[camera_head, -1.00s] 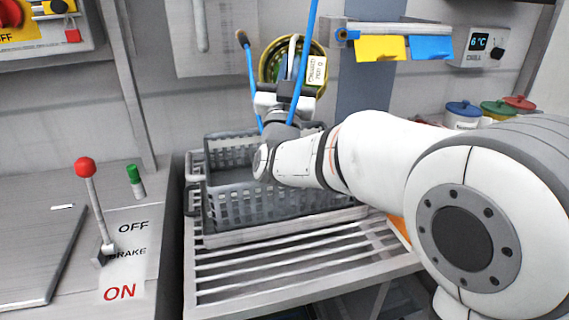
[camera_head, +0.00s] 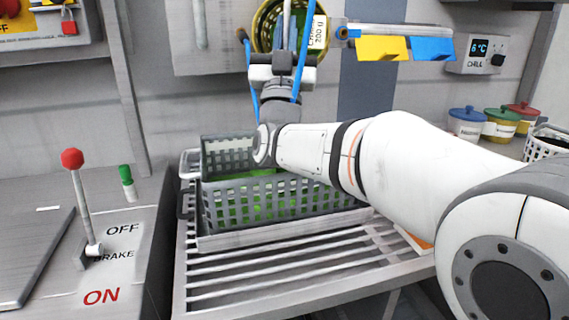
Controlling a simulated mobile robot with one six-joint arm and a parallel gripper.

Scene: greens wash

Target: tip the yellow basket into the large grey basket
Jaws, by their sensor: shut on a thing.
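The yellow basket (camera_head: 264,32) is up at the top centre, tilted on its side, with a white label on it. My gripper (camera_head: 286,50) is shut on the yellow basket, seen from behind; its fingertips are mostly hidden. The large grey basket (camera_head: 290,203) stands upright on the slatted rack below, partly covered by my arm. Green leaves show through its slots and over its near wall. The yellow basket is above the grey one and apart from it.
The slatted metal rack (camera_head: 240,285) is bare in front of the grey basket. A red-knobbed brake lever (camera_head: 78,195) and a green button (camera_head: 127,180) are at left. A rail with yellow (camera_head: 380,48) and blue (camera_head: 432,49) cards juts out at upper right. Lidded pots (camera_head: 467,123) stand behind my arm.

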